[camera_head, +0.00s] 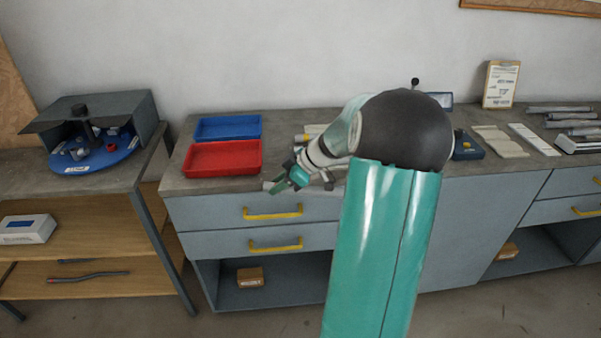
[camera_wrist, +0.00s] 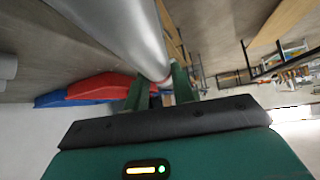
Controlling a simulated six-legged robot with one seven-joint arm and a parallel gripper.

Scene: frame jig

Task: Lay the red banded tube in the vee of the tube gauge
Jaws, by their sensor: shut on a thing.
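My gripper (camera_head: 281,184) is above the front edge of the bench, just right of the red tray. In the wrist view its two green fingers (camera_wrist: 159,82) are shut on a silver-grey tube (camera_wrist: 125,32). A bit of red shows on the tube between the fingers, which looks like its red band. The tube runs from the fingers to the upper left, off the picture. In the head view only a small grey piece shows at the gripper. I cannot make out the tube gauge or its vee; my arm covers the middle of the bench.
A red tray (camera_head: 222,170) and a blue tray (camera_head: 228,136) lie on the bench's left end. A dark blue device (camera_head: 467,146), flat pale pieces (camera_head: 499,141) and several grey bars (camera_head: 571,122) lie to the right. A blue turntable (camera_head: 97,158) stands on the left table.

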